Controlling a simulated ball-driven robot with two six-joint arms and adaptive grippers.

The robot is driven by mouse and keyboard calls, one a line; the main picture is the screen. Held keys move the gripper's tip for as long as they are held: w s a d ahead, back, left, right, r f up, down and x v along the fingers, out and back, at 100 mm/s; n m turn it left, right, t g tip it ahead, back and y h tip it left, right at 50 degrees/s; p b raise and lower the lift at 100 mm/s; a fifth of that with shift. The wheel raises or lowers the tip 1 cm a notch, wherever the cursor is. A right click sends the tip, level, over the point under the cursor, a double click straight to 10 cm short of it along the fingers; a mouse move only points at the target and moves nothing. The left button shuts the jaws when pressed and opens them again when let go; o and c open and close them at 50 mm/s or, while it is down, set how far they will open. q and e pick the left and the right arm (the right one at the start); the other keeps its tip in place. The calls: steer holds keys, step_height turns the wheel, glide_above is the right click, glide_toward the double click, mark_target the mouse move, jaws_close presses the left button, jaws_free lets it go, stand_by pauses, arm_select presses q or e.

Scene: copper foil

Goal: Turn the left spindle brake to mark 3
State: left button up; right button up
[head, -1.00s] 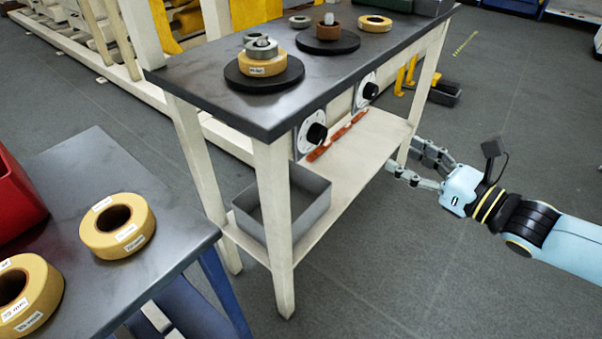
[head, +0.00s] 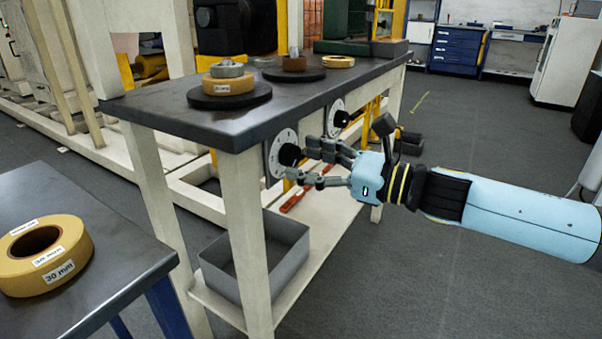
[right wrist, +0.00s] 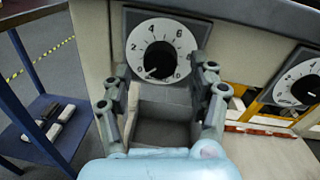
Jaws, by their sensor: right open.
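The left spindle brake is a black knob (head: 289,155) on a white numbered dial (head: 275,168), on the bench's front. My right gripper (head: 302,160) is open in front of this knob. In the right wrist view the fingers of the gripper (right wrist: 164,76) stand apart, left and right of the dial, with nothing between them. My left gripper is out of view.
A second dial with a black knob (head: 341,119) sits to the right. The dark bench top (head: 170,108) carries tape rolls on black discs. A grey bin (head: 295,240) stands on the lower shelf. A side table (head: 110,245) holds a tape roll (head: 75,252). Open floor lies right.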

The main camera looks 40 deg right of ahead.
steer(key=shift+w+a+r, duration=0.15)
steer(key=shift+w+a, duration=0.2)
steer(key=shift+w, duration=0.3)
steer(key=c, duration=1.2)
